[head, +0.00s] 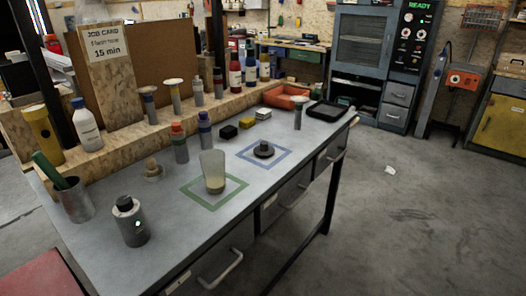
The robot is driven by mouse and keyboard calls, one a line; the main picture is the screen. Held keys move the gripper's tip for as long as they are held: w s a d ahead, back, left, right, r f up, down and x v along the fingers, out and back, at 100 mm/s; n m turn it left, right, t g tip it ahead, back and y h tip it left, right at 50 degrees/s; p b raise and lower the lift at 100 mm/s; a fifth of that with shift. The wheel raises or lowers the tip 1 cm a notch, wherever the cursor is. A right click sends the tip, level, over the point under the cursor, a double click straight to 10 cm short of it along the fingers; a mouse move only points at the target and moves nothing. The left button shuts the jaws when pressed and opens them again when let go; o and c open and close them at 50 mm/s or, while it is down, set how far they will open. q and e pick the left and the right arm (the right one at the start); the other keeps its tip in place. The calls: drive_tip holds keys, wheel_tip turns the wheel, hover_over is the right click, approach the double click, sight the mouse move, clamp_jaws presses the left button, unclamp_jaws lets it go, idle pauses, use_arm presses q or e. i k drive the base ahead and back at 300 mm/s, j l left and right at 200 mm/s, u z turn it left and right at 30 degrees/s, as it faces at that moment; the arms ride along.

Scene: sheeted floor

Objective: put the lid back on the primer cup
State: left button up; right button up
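A pale, translucent, tapered cup (213,166) stands upright inside a green square outline on the workbench; it looks like the primer cup. Its top shows no lid on it. A dark round piece with a raised knob (263,150) lies inside a blue square outline to the right of the cup and looks like the lid. The two are apart. Neither of my grippers is in view.
The grey workbench (110,196) also holds a dark-capped grey bottle (131,222), a metal pot with a green handle (75,201), orange- and blue-capped bottles (179,143), and a black tray (328,111). A wooden ledge with bottles runs behind. Floor to the right is mostly clear.

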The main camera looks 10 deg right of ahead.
sight(212, 160)
drive_tip(key=u, duration=0.4)
drive_tip(key=l+u, duration=0.6)
drive_tip(key=u, duration=0.25)
drive_tip(key=k+l+u, duration=0.1)
drive_tip(key=l+u, duration=0.3)
drive_tip(key=l, duration=0.35)
drive_tip(key=k+l, duration=0.1)
drive_tip(key=l, duration=0.3)
drive_tip(key=l+u, duration=0.1)
drive_tip(key=l, duration=0.25)
drive_tip(key=k+l, duration=0.2)
drive_tip(key=l, duration=0.2)
drive_tip(key=k+l, duration=0.1)
drive_tip(key=l, duration=0.25)
drive_tip(key=i+u, duration=0.05)
